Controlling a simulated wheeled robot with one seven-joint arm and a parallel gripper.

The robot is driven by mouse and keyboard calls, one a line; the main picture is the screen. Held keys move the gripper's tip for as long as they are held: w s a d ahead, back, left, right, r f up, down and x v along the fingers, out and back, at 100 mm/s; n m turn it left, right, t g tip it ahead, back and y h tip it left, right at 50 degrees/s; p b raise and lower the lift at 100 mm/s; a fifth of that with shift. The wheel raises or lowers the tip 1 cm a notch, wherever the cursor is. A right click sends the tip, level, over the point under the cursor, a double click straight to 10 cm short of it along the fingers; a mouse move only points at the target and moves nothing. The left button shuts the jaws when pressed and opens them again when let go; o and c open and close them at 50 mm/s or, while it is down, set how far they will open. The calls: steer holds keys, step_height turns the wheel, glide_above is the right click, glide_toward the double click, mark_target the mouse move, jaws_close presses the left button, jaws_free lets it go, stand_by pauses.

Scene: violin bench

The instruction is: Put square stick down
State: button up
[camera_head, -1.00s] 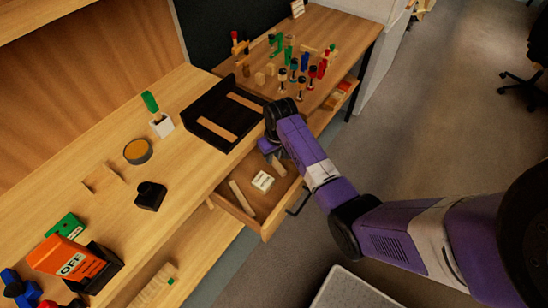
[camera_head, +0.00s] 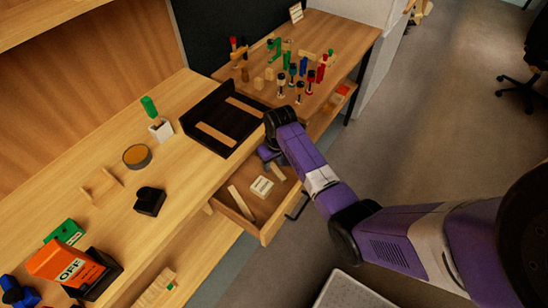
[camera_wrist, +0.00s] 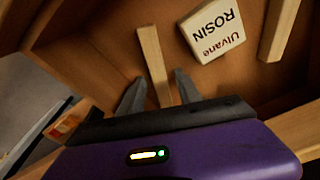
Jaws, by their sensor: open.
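A pale wooden square stick (camera_wrist: 152,58) lies in the open drawer (camera_head: 263,234). In the wrist view its near end is between the two fingers of my gripper (camera_wrist: 158,93), with gaps beside it, so the gripper is open around it. In the head view my gripper (camera_head: 269,154) is low at the drawer's far end, and part of the stick (camera_head: 278,171) shows beside it. The fingertips are hidden in the head view.
A white rosin box (camera_wrist: 213,29) lies beside the stick, and another wooden stick (camera_wrist: 279,28) lies beyond it. Drawer walls surround them. A black tray (camera_head: 222,141) sits on the bench above. Several coloured tools stand on the far table (camera_head: 330,25).

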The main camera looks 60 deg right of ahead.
mark_target(276, 169)
step_height(276, 169, up, 12)
steer(key=s, duration=0.1)
steer(key=shift+s+a, duration=0.3)
steer(key=shift+f, duration=0.1)
stand_by(0.4)
